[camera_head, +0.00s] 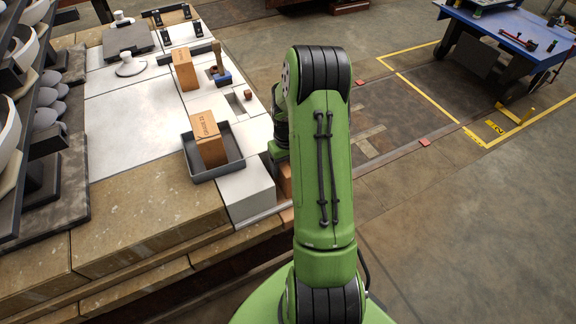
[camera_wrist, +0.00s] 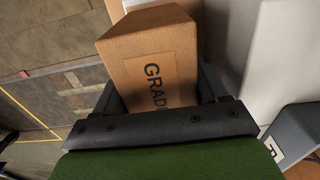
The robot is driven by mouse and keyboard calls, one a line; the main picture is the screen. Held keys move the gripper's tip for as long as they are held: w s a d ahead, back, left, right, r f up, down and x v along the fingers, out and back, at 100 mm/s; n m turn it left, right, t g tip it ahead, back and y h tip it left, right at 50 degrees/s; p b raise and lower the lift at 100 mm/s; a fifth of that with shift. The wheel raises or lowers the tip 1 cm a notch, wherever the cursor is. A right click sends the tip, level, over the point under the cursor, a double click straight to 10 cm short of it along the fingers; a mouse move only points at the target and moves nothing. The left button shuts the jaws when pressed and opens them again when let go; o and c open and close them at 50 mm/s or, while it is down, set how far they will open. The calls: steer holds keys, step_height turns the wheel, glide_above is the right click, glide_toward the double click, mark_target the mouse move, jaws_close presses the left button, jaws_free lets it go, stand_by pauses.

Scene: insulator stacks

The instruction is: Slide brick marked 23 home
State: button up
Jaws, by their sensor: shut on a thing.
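My gripper (camera_wrist: 160,88) is shut on a tan brick (camera_wrist: 148,60), with a dark finger on each side of it. The brick's face reads "GRAD"; the rest of the marking, any number included, is hidden by the gripper. In the head view my arm covers most of the gripper, and a little of the held brick (camera_head: 285,182) shows beside the white block. A second tan brick (camera_head: 208,138) stands in a dark grey tray (camera_head: 233,165), its printed number too small to read surely. A third tan brick (camera_head: 186,72) stands farther back.
A white block (camera_head: 248,192) stands between the tray and my gripper; a pale surface beside the brick also shows in the wrist view (camera_wrist: 270,50). Small blocks and a blue item (camera_head: 222,79) lie farther back. Shelves stand at left, a blue table (camera_head: 510,32) at right.

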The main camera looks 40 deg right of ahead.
stand_by(0.3)
steer(key=o, duration=1.4)
steer(key=shift+o, duration=0.2)
step_height(320, 180, up, 16)
steer(key=p, duration=0.5)
steer(key=shift+f, duration=0.1)
steer(key=s+a+r+n+t+h+p, duration=0.1)
steer(key=s+a+r+t+p, duration=0.2)
steer(key=a+r, duration=1.05)
steer(key=s+a+r+n+t+p, duration=0.1)
steer(key=s+a+r+p, duration=0.1)
steer(key=s+a+r, duration=0.2)
steer(key=s+a+r+n+t+y+p, duration=0.1)
steer(key=s+a+r+p, duration=0.1)
steer(key=s+a+r, duration=0.3)
steer(key=s+a, duration=0.1)
steer(key=s, duration=0.3)
steer(key=shift+s+r+t+p, duration=0.3)
steer(key=shift+p, duration=0.1)
